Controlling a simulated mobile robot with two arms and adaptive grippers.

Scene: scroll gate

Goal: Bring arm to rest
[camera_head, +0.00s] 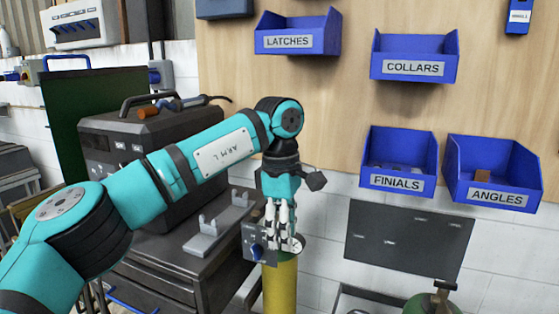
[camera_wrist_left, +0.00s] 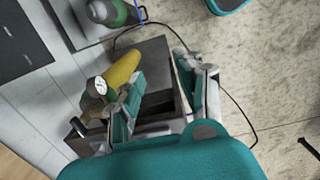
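My left arm, teal and marked "ARM L", reaches in from the left in the head view. Its gripper (camera_head: 283,243) points down in front of the top of a yellow cylinder. In the left wrist view the two fingers of this gripper (camera_wrist_left: 158,72) stand apart with nothing between them, so it is open and empty. The yellow cylinder (camera_head: 280,285) also shows in the left wrist view (camera_wrist_left: 122,70), beside one finger, with a round gauge (camera_wrist_left: 97,86) near it. I cannot tell whether finger and cylinder touch. My right gripper is in neither view.
Blue bins for latches (camera_head: 288,41), collars (camera_head: 414,67), finials (camera_head: 396,182) and angles (camera_head: 491,196) hang on the wooden wall panel. A dark machine (camera_head: 110,127) and a grey bracket (camera_head: 208,238) stand on the cabinet behind my arm. A green bottle (camera_head: 430,303) stands at lower right.

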